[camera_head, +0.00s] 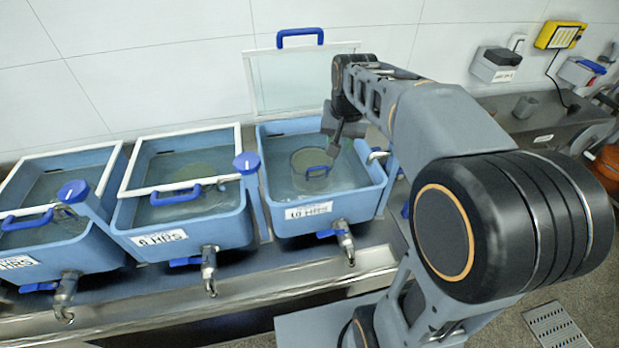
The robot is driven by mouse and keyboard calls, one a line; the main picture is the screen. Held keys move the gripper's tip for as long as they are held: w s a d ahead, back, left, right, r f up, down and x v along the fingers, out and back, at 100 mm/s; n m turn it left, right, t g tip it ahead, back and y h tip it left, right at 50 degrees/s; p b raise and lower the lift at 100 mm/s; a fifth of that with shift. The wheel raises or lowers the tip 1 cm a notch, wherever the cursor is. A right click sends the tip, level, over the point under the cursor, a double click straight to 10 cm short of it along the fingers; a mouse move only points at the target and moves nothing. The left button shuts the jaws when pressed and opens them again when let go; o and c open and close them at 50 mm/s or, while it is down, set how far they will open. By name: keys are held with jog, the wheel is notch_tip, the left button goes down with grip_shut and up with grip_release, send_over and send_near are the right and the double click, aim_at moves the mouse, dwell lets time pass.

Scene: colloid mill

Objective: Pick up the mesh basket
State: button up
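The mesh basket (309,158) looks like a round grey container with a blue handle (318,171) on its near side. It stands in the water of the right blue tub (338,203), which is labelled "10 HRS". My gripper (337,147) points down into this tub from above, at the upper right of the basket in the picture. Its fingers are small and partly merge with the basket behind. I cannot tell whether they touch it or how far apart they are. My arm hides part of the tub's right side.
The right tub's clear lid (290,80) stands raised against the wall. The middle tub (222,232) and left tub (60,252) have white-framed lids down. Taps (345,243) stick out in front. A steel counter with a small grey cup (525,107) lies at right.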

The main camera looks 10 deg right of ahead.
jog(key=w+d+f+m+g+b, duration=0.2)
jog(key=w+f+m+b, duration=0.1)
jog(key=w+f, duration=0.75)
send_over(329, 182)
jog(key=f, duration=0.8)
jog(key=shift+w+d, duration=0.15)
jog(key=shift+w, duration=0.15)
jog(key=shift+f+p, duration=0.6)
jog(key=shift+f, duration=2.5)
grip_shut()
jog(key=shift+r, duration=0.1)
